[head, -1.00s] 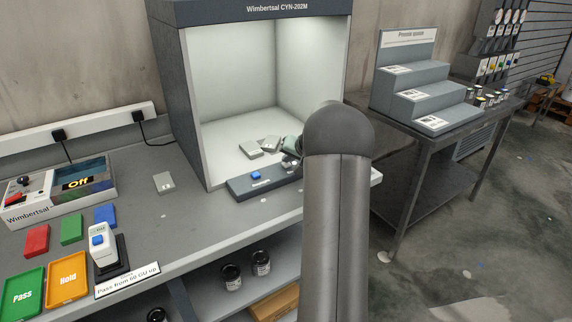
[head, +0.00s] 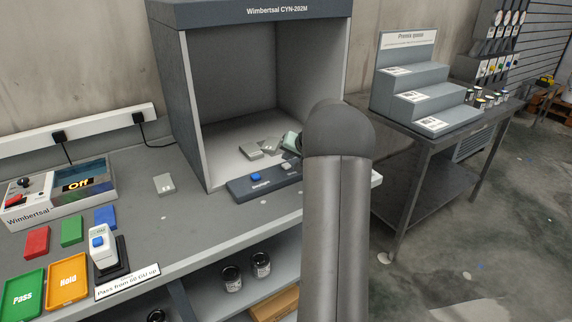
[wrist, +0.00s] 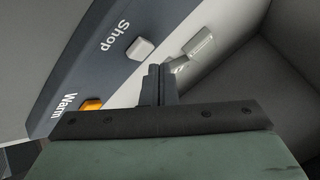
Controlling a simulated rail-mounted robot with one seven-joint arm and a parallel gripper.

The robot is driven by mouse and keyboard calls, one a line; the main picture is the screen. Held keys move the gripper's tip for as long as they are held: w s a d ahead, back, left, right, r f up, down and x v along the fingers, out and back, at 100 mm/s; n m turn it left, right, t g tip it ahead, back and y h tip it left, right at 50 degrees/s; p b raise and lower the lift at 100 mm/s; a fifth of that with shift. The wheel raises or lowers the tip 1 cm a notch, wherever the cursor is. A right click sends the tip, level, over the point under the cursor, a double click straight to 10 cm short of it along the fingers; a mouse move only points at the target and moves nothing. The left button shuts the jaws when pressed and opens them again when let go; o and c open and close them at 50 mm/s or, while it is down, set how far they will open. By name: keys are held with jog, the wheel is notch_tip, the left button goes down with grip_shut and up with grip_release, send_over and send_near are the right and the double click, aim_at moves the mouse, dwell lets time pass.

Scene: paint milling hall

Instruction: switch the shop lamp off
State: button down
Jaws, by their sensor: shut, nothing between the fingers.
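The light booth (head: 174,90) stands on the bench, and its inside is dim. Its dark front control strip (head: 238,187) shows a blue button (head: 257,177); the strip's right part is hidden behind my arm. In the wrist view, the strip carries a pale grey button (wrist: 140,49) labelled Shop and an orange button (wrist: 92,104) labelled Warm. My gripper (wrist: 154,72) is shut and empty, its tips just beside the Shop button. I cannot tell whether they touch it. In the head view, my gripper is mostly hidden by my arm.
Small grey panels (head: 250,151) lie on the booth floor near my gripper; a pale one (wrist: 200,42) shows in the wrist view. On the bench at left are a meter box (head: 40,205) reading Off, coloured blocks, trays and a handheld gauge (head: 102,246).

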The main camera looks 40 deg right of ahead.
aim_at(288, 166)
notch_tip(288, 166, up, 6)
jog(key=p, duration=0.2)
dwell(0.5)
jog(key=shift+r, duration=0.1)
jog(key=w+r+p+v, duration=0.1)
jog(key=v, duration=0.7)
jog(key=shift+a, duration=0.25)
jog(key=shift+s+r, duration=0.1)
jog(key=s+a+f+n+g+y, duration=0.1)
jog(key=s+a+n+g, duration=0.15)
jog(key=a, duration=0.75)
jog(key=s+a+f+n+g+y, duration=0.15)
jog(key=s+a, duration=0.25)
jog(key=a, duration=0.5)
jog(key=s+a+f+n+g, duration=0.1)
jog(key=s+a, duration=0.3)
jog(key=a, duration=0.6)
jog(key=s+a+f+n+g+h, duration=0.1)
jog(key=s+a+f+n+g, duration=0.1)
jog(key=s, duration=0.8)
jog(key=s+a+f+n+g+h, duration=0.1)
jog(key=s+a+f+n, duration=0.1)
jog(key=s+a+f, duration=0.3)
jog(key=s+a, duration=0.2)
jog(key=s, duration=0.2)
jog(key=shift+s+a+f+g, duration=0.15)
jog(key=shift+s+f+g, duration=0.05)
jog(key=shift+s+g, duration=0.2)
